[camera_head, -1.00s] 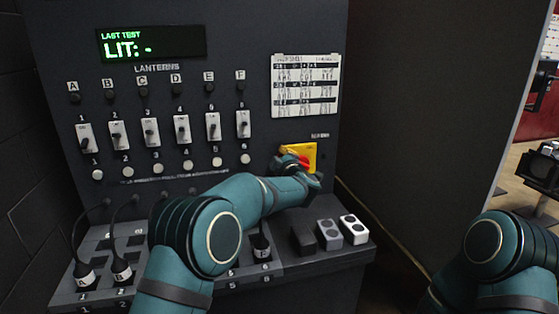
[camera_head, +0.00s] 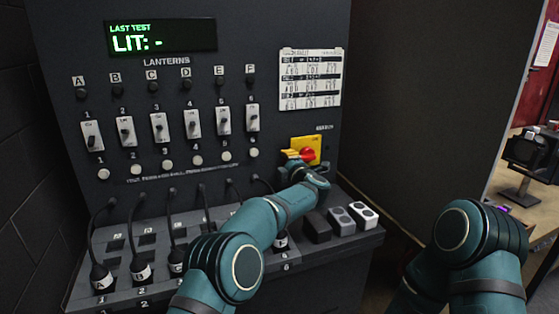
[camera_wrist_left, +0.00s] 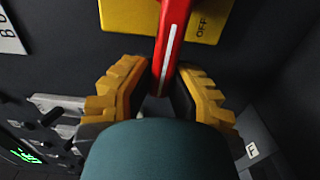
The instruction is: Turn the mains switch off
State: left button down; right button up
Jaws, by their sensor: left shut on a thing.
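The mains switch is a yellow plate (camera_head: 311,143) with a red handle (camera_head: 308,154), on the lower right of the dark panel. In the left wrist view the red handle (camera_wrist_left: 172,38) has a white stripe and stands nearly upright in the picture. The yellow plate (camera_wrist_left: 130,15) behind it shows the word OFF to the right of the handle. My left gripper (camera_head: 299,158) is at the switch, its yellow-padded fingers (camera_wrist_left: 163,88) on both sides of the handle's near end, shut on it. My right gripper is out of view; only its arm shows at lower right.
Below, a ledge holds cables with labelled plugs (camera_head: 101,277) and small blocks (camera_head: 342,221) at right, close under my left arm.

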pick_arm(q)
jog(key=shift+f+n, duration=0.1)
jog(key=shift+n, duration=0.2)
dwell(0.4)
jog(key=c, duration=0.9)
grip_release()
jog(key=shift+w+f, duration=0.1)
jog(key=v, duration=1.2)
